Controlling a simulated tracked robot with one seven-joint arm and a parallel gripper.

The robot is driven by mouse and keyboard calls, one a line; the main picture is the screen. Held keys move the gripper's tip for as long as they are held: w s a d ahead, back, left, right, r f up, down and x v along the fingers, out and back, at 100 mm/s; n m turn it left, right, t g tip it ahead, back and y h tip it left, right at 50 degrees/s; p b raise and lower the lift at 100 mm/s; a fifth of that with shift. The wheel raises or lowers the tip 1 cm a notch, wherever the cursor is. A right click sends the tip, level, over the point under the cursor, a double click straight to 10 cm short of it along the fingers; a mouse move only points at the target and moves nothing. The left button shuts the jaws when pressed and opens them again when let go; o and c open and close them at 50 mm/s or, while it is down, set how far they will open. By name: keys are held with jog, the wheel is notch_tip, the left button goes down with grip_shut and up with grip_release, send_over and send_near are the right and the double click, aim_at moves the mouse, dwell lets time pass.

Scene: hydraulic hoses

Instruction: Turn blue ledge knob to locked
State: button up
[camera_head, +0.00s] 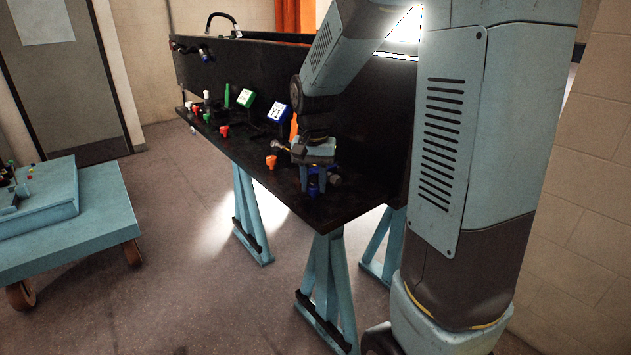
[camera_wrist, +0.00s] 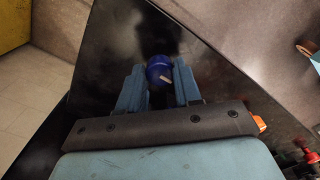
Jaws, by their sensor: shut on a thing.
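The blue ledge knob (camera_wrist: 159,68) sits on the black ledge near its corner in the wrist view, with a pale mark on its face. My gripper (camera_wrist: 158,84) is shut on it, with one finger on each side. In the head view my gripper (camera_head: 317,178) points down at the near end of the ledge (camera_head: 290,198). A bit of the blue knob (camera_head: 314,187) shows between and below the fingers. The pale mark's meaning cannot be read.
An orange knob (camera_head: 271,161) stands left of my gripper. Blue-labelled (camera_head: 277,112) and green-labelled (camera_head: 246,97) blocks and several coloured fittings line the ledge farther back. A black panel rises behind. A blue cart (camera_head: 75,208) stands at left, with open floor between.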

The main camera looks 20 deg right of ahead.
aim_at(314, 186)
jog(key=o, duration=1)
jog(key=shift+o, duration=0.2)
notch_tip(314, 186, up, 14)
jog(key=shift+f, duration=0.15)
jog(key=s+f+n+t, duration=0.1)
jog(key=s+n+t, duration=0.4)
jog(key=s, duration=1.4)
jog(key=shift+s+d+f+n+t, duration=0.2)
jog(key=shift+s+d+n+t, duration=0.05)
jog(key=shift+d+n+t, duration=0.05)
